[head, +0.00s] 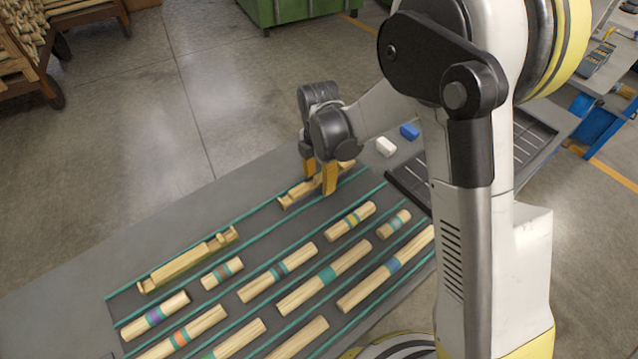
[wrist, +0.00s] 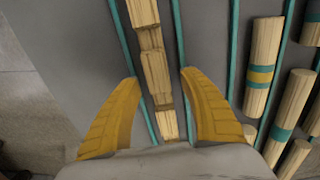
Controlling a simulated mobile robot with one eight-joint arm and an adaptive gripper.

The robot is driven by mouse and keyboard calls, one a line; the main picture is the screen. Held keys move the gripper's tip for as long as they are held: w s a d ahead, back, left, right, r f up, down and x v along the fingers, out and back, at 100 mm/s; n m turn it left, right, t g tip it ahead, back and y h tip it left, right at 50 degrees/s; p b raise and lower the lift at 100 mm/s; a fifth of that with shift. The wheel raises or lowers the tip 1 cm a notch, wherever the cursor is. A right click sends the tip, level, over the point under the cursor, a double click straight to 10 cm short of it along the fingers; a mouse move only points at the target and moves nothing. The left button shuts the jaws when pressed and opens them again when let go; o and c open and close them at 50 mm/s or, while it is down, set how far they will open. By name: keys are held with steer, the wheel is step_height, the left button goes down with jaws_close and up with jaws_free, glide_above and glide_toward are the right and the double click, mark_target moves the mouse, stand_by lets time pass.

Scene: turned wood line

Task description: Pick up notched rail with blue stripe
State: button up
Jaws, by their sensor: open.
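My gripper (head: 319,181) is open over the far end of the mat, with its yellow fingers on either side of a notched wooden rail (head: 292,197). In the wrist view my gripper (wrist: 158,82) straddles this notched rail (wrist: 154,68), which runs between the fingers with a gap to each. I see no blue stripe on its visible faces, and part of it is hidden by the fingers in the head view. A second notched rail (head: 188,260) lies in the same lane, nearer the left; I cannot make out a blue stripe on it.
Several round dowels with coloured bands, such as a teal-banded one (head: 328,275), lie in neighbouring lanes of the dark mat (head: 262,222) with teal dividers. A white block (head: 386,147) and a blue block (head: 409,131) stand beyond. A black slotted tray (head: 408,188) is partly behind my arm.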

jaws_close()
steer(key=shift+r, duration=0.15)
